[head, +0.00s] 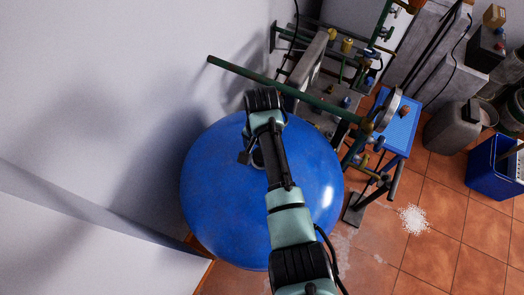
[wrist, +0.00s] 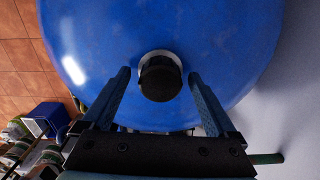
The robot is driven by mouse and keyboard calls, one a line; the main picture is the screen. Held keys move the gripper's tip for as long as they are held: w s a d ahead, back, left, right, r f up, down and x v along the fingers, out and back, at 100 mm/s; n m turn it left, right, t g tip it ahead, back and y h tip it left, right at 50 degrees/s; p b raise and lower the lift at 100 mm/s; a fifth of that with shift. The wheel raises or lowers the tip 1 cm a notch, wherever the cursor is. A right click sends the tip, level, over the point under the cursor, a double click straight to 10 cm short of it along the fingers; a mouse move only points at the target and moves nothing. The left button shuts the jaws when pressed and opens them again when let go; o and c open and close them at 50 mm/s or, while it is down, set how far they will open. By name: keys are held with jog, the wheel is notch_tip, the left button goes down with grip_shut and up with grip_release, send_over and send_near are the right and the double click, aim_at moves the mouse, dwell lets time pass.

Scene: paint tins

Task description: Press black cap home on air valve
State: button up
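The black cap (wrist: 161,80) sits over a pale, silvery collar, the air valve (wrist: 150,56), on top of the large rounded blue tank (wrist: 90,25). How far down the cap sits on the valve cannot be told. My gripper (wrist: 159,74) is open, its two blue fingers on either side of the cap in the wrist view, with a gap on each side. In the head view my arm reaches over the blue tank (head: 220,215), and my gripper (head: 250,157) is at the tank's upper middle. There my arm largely hides the cap and valve.
A blue-topped stand (head: 398,130) is right of the tank. A pale wall (head: 90,90) is close on the left. White granules (head: 412,219) lie on the tiled floor.

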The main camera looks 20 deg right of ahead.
notch_tip(320, 180, up, 13)
dwell(0.7)
dwell(0.6)
jog(key=w+a+r+n+t+h+b, duration=0.1)
jog(key=w+a+r+n+t+b, duration=0.35)
jog(key=w+r+t, duration=0.6)
jog(key=w+a+r+n+t+b, duration=0.1)
jog(key=a+r+t, duration=0.1)
jog(key=r, duration=0.5)
jog(key=w+a+r+n+t+b, duration=0.1)
jog(key=w+a+r+t+b, duration=0.15)
jog(key=r, duration=0.45)
jog(key=s+a+r+n+t+b, duration=0.1)
jog(key=s+a+r+n+t, duration=0.1)
jog(key=s+r+t, duration=0.4)
jog(key=s+a+r+n+t+y+b, duration=0.1)
jog(key=s+r+t, duration=0.5)
jog(key=s+r, duration=0.7)
notch_tip(320, 180, up, 3)
jog(key=shift+s+a+r+n+b, duration=0.1)
jog(key=shift+s+a+n+b, duration=0.1)
jog(key=shift+a+n+b, duration=0.75)
